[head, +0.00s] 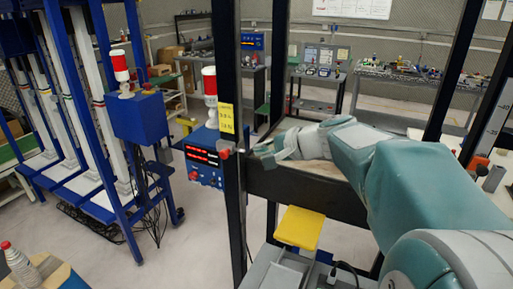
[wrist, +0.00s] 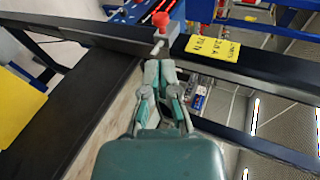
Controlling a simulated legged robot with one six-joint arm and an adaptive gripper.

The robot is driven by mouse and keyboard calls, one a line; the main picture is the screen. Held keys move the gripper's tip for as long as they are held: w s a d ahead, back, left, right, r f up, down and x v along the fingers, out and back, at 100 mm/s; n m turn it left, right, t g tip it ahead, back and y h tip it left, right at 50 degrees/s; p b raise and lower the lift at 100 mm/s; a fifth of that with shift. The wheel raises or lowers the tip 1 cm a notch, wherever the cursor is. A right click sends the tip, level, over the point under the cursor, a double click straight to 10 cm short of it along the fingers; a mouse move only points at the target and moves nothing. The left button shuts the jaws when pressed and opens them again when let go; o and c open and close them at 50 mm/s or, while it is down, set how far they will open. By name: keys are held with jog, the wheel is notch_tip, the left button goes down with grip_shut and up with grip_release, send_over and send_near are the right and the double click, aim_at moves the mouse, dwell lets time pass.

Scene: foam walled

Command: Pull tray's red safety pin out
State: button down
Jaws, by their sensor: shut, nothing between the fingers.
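The red safety pin (head: 224,153) has a round red knob and sits at the dark upright post by the tray's left corner. The tray (head: 305,190) has a dark front wall and a pale floor, partly hidden by my arm. My gripper (head: 262,151) is over the tray's left end, just right of the pin. In the wrist view my gripper (wrist: 159,66) is shut and empty, its tips just below the pin's shaft. I cannot tell whether they touch it.
Dark posts (head: 229,80) frame the tray, one with a yellow label (head: 226,118) close to the pin. A blue box with red displays (head: 203,157) stands behind on the left. A yellow block (head: 300,228) lies below the tray.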

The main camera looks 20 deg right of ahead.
aim_at(227, 154)
jog(key=x, duration=1)
jog(key=shift+w+a+f, duration=0.1)
jog(key=shift+w+f, duration=0.05)
jog(key=shift+w, duration=0.05)
jog(key=w+a, duration=0.2)
jog(key=shift+w+a, duration=0.3)
jog(key=shift+w, duration=0.05)
